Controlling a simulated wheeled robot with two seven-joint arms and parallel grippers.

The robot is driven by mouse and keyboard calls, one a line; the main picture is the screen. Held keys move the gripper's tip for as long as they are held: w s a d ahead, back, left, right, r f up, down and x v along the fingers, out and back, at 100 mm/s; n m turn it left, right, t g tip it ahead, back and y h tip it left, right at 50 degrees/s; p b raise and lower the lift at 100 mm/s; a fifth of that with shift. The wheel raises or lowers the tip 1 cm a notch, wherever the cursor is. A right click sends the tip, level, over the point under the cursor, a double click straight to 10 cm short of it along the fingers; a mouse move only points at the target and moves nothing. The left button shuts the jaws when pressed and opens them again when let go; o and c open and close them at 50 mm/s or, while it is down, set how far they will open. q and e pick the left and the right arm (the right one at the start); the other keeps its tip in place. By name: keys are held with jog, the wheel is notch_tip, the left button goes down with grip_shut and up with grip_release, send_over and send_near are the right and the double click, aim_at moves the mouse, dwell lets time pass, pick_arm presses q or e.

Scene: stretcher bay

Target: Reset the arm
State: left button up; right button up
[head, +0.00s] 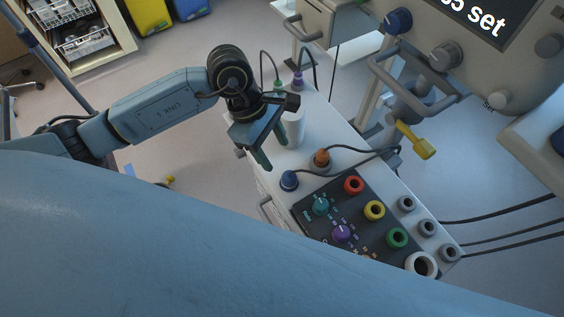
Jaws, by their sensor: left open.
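My left arm comes in from the left, bent at a dark wrist joint. My left gripper (270,148) hangs over the far left end of a white equipment unit (325,125), fingers pointing down. It is open, and I see nothing between its fingers. A white cylinder (294,130) stands just right of it, partly hidden by it; I cannot tell whether they touch. My right arm and gripper are not in view.
The unit's dark panel (330,226) carries teal and purple knobs and coloured sockets. Blue (289,180) and orange (321,158) plugs stand nearby with cables. A grey monitor (470,65) with a yellow-handled part (416,142) is at upper right. Open floor (190,150) lies left of the unit.

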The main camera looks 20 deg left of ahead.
pick_arm(q)
jog(key=shift+v, duration=1.65)
